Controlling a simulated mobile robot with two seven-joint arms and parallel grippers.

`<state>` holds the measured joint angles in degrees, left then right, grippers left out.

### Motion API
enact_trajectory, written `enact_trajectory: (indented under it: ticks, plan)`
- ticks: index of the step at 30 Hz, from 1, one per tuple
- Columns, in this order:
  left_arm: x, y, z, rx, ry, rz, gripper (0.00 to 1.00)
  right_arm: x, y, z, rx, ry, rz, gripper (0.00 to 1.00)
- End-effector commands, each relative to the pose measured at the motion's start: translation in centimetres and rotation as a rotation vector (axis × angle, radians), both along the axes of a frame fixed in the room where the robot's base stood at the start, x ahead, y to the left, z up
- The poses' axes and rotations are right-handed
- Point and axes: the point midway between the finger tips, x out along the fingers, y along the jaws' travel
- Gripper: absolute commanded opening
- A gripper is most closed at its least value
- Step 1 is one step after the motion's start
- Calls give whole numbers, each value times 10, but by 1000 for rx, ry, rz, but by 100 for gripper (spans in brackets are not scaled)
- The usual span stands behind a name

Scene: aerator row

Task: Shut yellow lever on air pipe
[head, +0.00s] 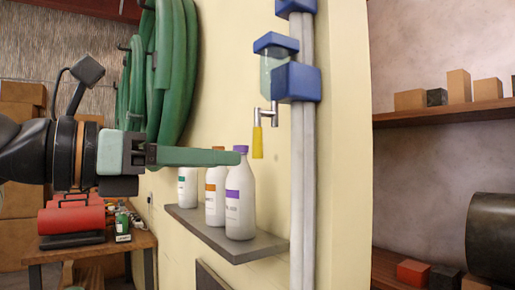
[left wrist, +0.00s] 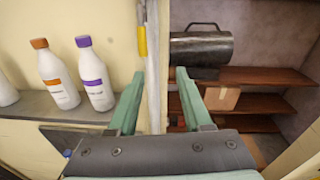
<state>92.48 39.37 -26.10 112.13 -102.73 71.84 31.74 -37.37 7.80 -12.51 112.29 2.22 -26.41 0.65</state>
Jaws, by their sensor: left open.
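The yellow lever (head: 257,142) hangs straight down from a metal fitting (head: 265,115) beside the grey air pipe (head: 302,180). In the left wrist view the yellow lever (left wrist: 142,40) shows at the top, beyond the fingertips and near the left finger's line. My left gripper (head: 238,158) comes in from the left, its green fingers level in front of the bottles and a little left of the lever's lower end. In the left wrist view the left gripper (left wrist: 160,73) is open, with nothing held between its fingers. My right gripper is not in view.
White bottles (head: 240,205) stand on a grey wall shelf (head: 235,246) just below and behind my left fingers. Blue blocks (head: 297,82) and a clear bowl (head: 274,70) sit above the lever. Green hose (head: 172,70) hangs at left. Shelves (head: 450,113) stand right of the wall.

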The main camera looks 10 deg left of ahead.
Motion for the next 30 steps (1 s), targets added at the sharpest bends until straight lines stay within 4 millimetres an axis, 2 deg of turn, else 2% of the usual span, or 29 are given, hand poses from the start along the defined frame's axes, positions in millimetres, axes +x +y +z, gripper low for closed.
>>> enact_trajectory:
  ticks: [3, 8, 14, 24, 30]
  plan:
    - [-8, 18, 19, 22, -65, 101, 50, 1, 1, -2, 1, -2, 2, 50]
    - [-8, 25, 29, 29, -89, 148, 50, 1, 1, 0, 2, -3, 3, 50]
    - [13, 8, 30, 29, -86, 145, 50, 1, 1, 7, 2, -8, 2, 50]
    - [67, -34, 30, 28, -85, 142, 50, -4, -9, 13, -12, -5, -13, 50]
    - [84, -47, 29, 28, -86, 145, 50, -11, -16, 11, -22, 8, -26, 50]
